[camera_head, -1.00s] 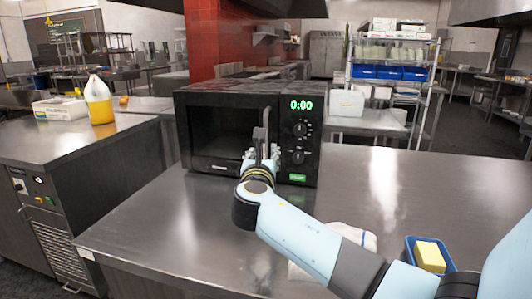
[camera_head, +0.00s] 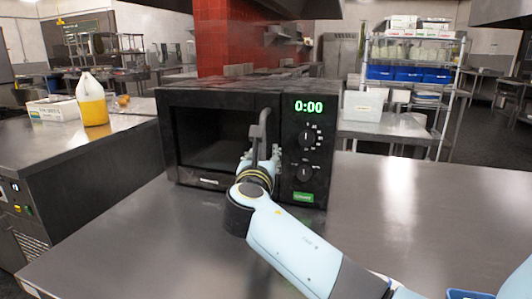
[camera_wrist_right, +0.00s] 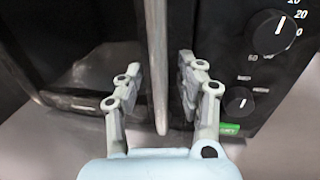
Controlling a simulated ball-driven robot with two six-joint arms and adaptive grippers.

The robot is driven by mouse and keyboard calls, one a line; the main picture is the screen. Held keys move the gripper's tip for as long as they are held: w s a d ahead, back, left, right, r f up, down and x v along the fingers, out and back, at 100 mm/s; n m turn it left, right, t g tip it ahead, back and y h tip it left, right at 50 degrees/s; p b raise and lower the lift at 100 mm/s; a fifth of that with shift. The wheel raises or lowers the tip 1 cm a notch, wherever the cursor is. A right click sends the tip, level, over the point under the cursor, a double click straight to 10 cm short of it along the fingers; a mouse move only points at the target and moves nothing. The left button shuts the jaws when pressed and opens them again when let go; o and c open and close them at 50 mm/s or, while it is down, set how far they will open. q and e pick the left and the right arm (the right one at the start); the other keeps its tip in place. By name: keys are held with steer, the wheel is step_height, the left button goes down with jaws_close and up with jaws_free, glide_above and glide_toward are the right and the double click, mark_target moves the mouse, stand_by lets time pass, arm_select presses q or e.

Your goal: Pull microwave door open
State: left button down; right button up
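The black microwave (camera_head: 215,100) stands on the steel counter, its door (camera_head: 205,140) shut as far as I can see. The vertical door handle (camera_head: 263,128) is at the door's right side, left of the dials. My right gripper (camera_head: 262,160) is at the lower part of the handle. In the right wrist view, the handle (camera_wrist_right: 157,70) runs between the two fingers of the right gripper (camera_wrist_right: 160,88). The fingers are apart, with a visible gap on each side of the handle. My left gripper is in neither view.
The steel counter (camera_head: 420,210) is clear to the right of the microwave. A blue container (camera_head: 468,294) shows at the bottom right edge. On the left counter are a yellow jug (camera_head: 92,105) and a white box (camera_head: 55,108). A shelf rack (camera_head: 447,95) stands behind.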

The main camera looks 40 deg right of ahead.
steer(key=shift+w, duration=0.1)
steer(key=shift+r, duration=0.1)
jaws_close()
stand_by(0.6)
